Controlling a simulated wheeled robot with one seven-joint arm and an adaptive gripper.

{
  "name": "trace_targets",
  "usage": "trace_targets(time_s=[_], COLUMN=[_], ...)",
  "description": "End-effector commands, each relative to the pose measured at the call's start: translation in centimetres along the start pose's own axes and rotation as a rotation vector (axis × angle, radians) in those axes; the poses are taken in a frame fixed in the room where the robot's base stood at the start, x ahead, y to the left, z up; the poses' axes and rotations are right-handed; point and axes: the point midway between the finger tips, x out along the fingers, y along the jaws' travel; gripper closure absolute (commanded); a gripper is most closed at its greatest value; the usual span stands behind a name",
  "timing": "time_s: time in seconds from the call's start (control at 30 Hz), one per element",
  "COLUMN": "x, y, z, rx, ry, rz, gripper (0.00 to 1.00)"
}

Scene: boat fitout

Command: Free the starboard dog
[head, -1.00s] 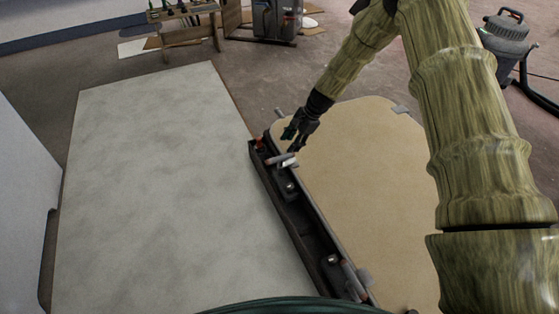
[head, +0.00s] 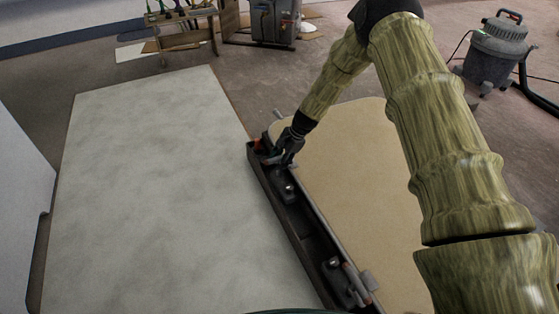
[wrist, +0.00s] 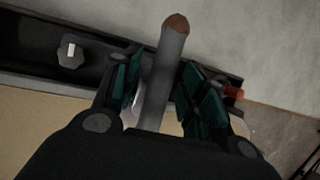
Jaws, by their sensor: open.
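A dog handle, a grey bar with a reddish-brown tip (wrist: 172,45), stands between the fingers of my gripper (wrist: 158,85) in the wrist view. The green finger pads are on both sides of it, with a visible gap at least on the right. In the head view my gripper (head: 277,155) is at the far end of the dark channel (head: 300,222) and hides most of this handle. A second dog (head: 352,280) sits at the channel's near end. The frames carry no label telling which dog is starboard.
A tan hatch panel (head: 350,165) lies right of the channel, and a broad pale panel (head: 150,190) lies left of it. A small red-orange part (wrist: 233,92) is close to my right finger. A workbench (head: 185,38) and a vacuum (head: 495,50) stand farther off.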

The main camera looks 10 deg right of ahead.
Motion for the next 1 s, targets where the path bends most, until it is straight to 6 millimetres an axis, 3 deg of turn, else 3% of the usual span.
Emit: trace_targets(time_s=[0.1, 0.33, 0.67, 1.0], x=[-0.04, -0.06, -0.33, -0.82], y=[0.0, -0.02, -0.21, -0.36], z=[0.0, -0.01, 0.04, 0.21], rx=[0.0, 0.0, 0.02, 0.18], ry=[0.0, 0.001, 0.006, 0.041], rz=[0.0, -0.001, -0.012, -0.08], gripper=[0.57, 0.99, 0.99, 0.98])
